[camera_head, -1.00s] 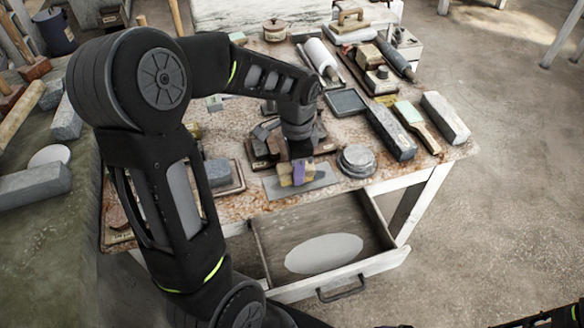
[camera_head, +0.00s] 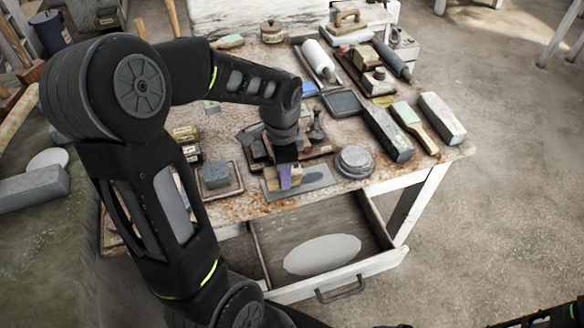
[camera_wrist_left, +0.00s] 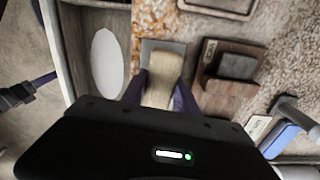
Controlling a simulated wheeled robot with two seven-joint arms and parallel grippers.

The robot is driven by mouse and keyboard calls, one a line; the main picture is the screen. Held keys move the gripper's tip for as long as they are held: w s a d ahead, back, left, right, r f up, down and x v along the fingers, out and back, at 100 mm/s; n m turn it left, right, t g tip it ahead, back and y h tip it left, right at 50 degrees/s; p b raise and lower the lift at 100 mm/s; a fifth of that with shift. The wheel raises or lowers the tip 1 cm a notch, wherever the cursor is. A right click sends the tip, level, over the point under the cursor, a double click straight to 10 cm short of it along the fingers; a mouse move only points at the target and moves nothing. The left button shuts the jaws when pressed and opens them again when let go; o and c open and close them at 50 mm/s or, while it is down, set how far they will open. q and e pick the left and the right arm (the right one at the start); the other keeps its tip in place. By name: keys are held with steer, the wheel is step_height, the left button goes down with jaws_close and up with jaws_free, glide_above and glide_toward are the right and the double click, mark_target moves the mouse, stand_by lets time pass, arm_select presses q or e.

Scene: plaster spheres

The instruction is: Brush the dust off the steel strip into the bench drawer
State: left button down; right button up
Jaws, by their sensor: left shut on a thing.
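My left gripper (camera_head: 288,180) has purple fingers and is shut on a pale yellow brush (camera_wrist_left: 160,84), low over the bench front. The grey steel strip (camera_head: 316,178) lies flat along the front edge, under and beside the brush. I cannot tell whether the bristles touch it. The bench drawer (camera_head: 378,263) stands pulled out below the strip, with a large pale oval (camera_head: 322,254) on its floor. The drawer wall also shows in the left wrist view (camera_wrist_left: 62,50). I cannot make out dust on the strip. Part of my right gripper (camera_wrist_left: 20,93) shows at the left wrist view's edge; its jaws are unclear.
A round grey stack (camera_head: 355,162) stands right of the strip. A grey block on a tray (camera_head: 215,174) stands to its left, and a wooden stand with tools (camera_head: 318,140) behind. Stone blocks (camera_head: 389,134) crowd the right side.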

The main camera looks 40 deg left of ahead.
arm_select(q)
steer(key=shift+f+b, duration=0.45)
steer(key=shift+f, duration=0.15)
stand_by(0.6)
steer(key=shift+w+d+r, duration=0.1)
steer(key=shift+w+d, duration=0.2)
steer(key=shift+w, duration=0.1)
steer(key=shift+w+d, duration=0.35)
steer(key=shift+w, duration=0.05)
stand_by(0.5)
steer(key=shift+s+a, duration=0.1)
